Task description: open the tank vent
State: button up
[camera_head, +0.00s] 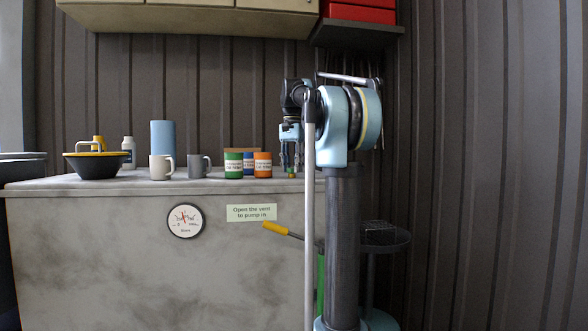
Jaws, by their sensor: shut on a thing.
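A big grey mottled tank or counter (100,235) fills the lower left, with a flat top. A pale green sign on its front reads "Open the vent to pump in" (251,212). A round white gauge (185,220) with a red needle is left of the sign. My gripper (291,168) points down over the right end of the top, its fingers close together on a small part (291,175) with green and orange at the fingertips. This part is probably the vent; it is too small and covered to tell its shape or turn.
Green, blue and orange-labelled cans (263,165) stand just left of my gripper. Mugs (161,167), a blue cylinder (163,140), bottles and a black bowl (95,164) are farther left. A yellow-handled lever (275,228) sticks out in front. Cabinets hang above.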

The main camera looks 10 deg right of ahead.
jog(key=n, duration=0.4)
jog(key=shift+a, duration=0.1)
jog(key=n, duration=0.4)
jog(key=shift+s+n, duration=0.1)
jog(key=shift+n, duration=0.3)
jog(key=n, duration=0.4)
jog(key=shift+n, duration=2.2)
jog(key=o, duration=1.1)
jog(key=shift+c, duration=0.2)
